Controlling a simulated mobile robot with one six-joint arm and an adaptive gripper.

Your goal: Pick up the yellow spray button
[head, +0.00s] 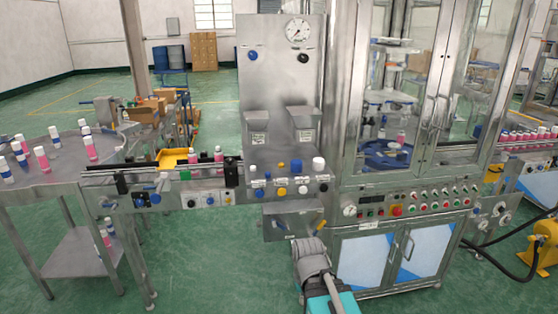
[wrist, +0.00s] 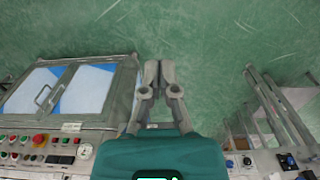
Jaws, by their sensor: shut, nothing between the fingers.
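A small yellow spray button (head: 281,165) stands on the narrow ledge of the steel station in the head view, between a white part and a blue part. My gripper (wrist: 159,68) shows in the wrist view with its two grey fingers together and nothing between them. Bare green floor lies behind the fingertips. In the head view only my grey wrist and teal gripper housing show, low in front of the station and well apart from the button; the fingertips are not visible there. The button is not visible in the wrist view.
A white cap (head: 318,163) and a blue part (head: 296,165) stand close to the button. A round yellow knob (head: 282,191) is on the panel below. A steel shelf (head: 290,212) juts out lower down. A glazed machine (head: 420,90) stands to the right, a bottle table (head: 60,160) to the left.

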